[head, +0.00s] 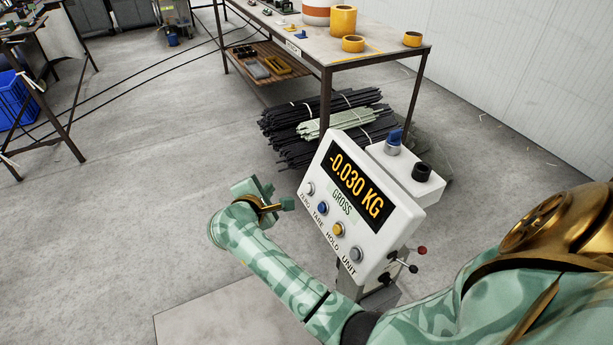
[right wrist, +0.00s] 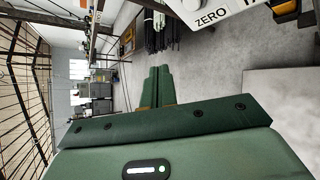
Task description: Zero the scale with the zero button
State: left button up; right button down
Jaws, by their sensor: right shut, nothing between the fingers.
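The scale's white indicator box (head: 378,215) stands tilted on a post, its display (head: 356,188) showing -0.030 KG with GROSS below. Its button row runs from the grey zero button (head: 309,188) through the blue tare button (head: 323,208) and yellow hold button (head: 338,229) to the grey unit button (head: 355,254). My right gripper (head: 287,203) is shut and empty, just left of the zero button, apart from the panel. In the right wrist view its closed fingers (right wrist: 158,86) point past the panel corner (right wrist: 205,10) with the ZERO label. My left gripper is out of view.
A white box with a blue-topped knob (head: 393,142) and a black knob (head: 422,171) sits behind the panel. Farther back are bundled rods (head: 325,122) and a workbench (head: 375,58) with yellow rings. The floor left of my right gripper is clear.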

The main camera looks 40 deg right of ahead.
aim_at(309, 189)
jog(key=s+d+f, duration=0.1)
jog(key=d+f, duration=0.2)
jog(key=d, duration=0.4)
jog(key=shift+s+d+f+b, duration=0.15)
jog(key=shift+s+f+b, duration=0.1)
jog(key=shift+s+b, duration=0.15)
jog(key=shift+f, duration=0.1)
dwell(1.6)
jog(key=shift+d+f, duration=0.1)
jog(key=shift+d, duration=0.25)
jog(key=shift+s+d+f+b, duration=0.2)
jog(key=shift+d+b, duration=0.25)
jog(key=shift+b, duration=0.1)
dwell(0.6)
dwell(0.4)
jog(key=shift+w+a+r, duration=0.2)
jog(key=shift+a+r, duration=0.2)
jog(key=shift+a, duration=0.4)
